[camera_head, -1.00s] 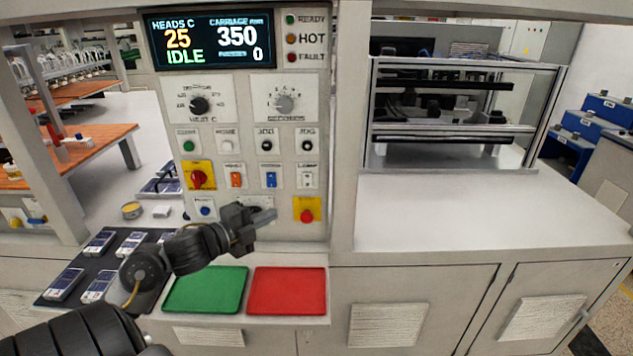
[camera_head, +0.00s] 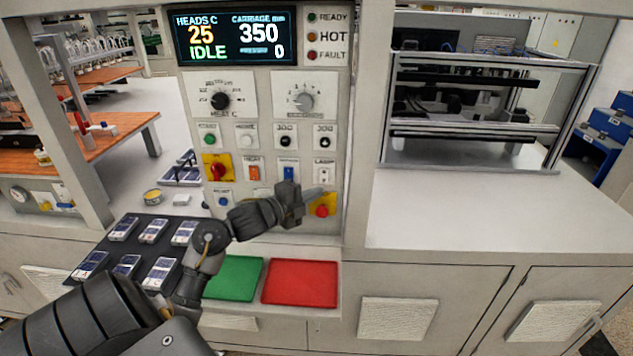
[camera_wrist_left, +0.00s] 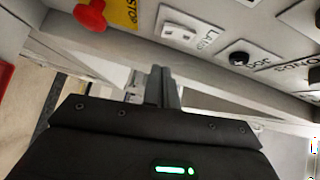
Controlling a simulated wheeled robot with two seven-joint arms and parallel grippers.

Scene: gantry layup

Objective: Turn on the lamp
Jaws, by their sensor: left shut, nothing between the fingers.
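The lamp switch (camera_head: 324,174) is a small white rocker plate marked LAMP, at the right end of the switch row on the grey control panel (camera_head: 335,110). In the left wrist view the lamp switch (camera_wrist_left: 180,33) lies ahead of the fingers, with its label beside it. My left gripper (camera_head: 318,192) is shut and empty, just below the lamp switch and close to the red stop button (camera_head: 322,211). In the wrist view its fingertips (camera_wrist_left: 162,72) show a gap to the switch. No lamp is identifiable. My right gripper is not in view.
A green tray (camera_head: 236,278) and a red tray (camera_head: 300,283) lie below. A white worktop (camera_head: 480,215) at the right is clear.

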